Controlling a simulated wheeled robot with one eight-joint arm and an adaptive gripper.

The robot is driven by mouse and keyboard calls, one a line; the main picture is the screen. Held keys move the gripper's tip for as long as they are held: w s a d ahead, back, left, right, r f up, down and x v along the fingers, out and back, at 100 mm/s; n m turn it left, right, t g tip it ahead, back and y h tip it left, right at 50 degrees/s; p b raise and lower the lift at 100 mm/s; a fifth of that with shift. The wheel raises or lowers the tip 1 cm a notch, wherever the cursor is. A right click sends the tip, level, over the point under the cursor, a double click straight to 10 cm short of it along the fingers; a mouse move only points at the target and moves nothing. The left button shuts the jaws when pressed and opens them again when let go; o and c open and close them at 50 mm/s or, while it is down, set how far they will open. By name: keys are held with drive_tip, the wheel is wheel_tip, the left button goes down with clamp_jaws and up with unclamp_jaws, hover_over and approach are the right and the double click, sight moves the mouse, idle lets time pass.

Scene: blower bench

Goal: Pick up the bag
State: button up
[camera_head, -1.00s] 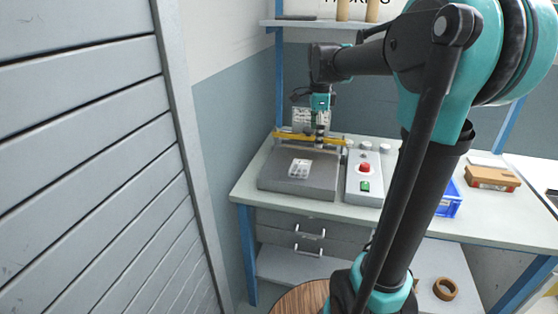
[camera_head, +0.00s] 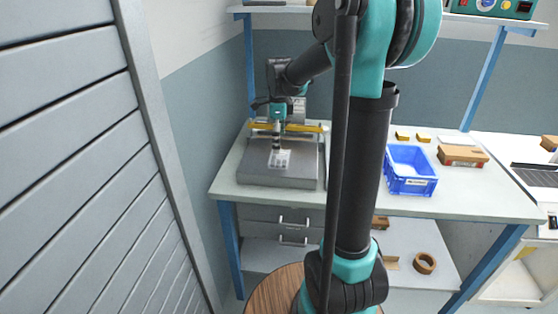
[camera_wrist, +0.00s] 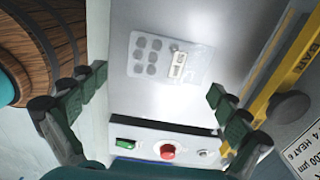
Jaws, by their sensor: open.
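The bag (camera_head: 279,160) is a small clear, flat pouch lying on the grey plate of the sealing machine (camera_head: 262,180).
A yellow bar (camera_head: 262,126) crosses behind the plate. The control box, with its red button (camera_wrist: 168,151) and green switch (camera_wrist: 126,143), is mostly hidden behind my arm in the head view. A blue bin (camera_head: 411,187) and a cardboard box (camera_head: 463,155) stand farther right on the bench.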

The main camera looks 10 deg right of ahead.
sight(279, 156)
drive_tip(key=shift+a+f, duration=0.15)
drive_tip(key=shift+f, duration=2.75)
drive_tip(key=shift+c, duration=0.2)
drive_tip(key=c, duration=1.2)
drive_tip(key=shift+r, duration=0.1)
wheel_tip(279, 156, up, 20)
drive_tip(key=f, duration=2)
drive_tip(key=shift+w, duration=0.4)
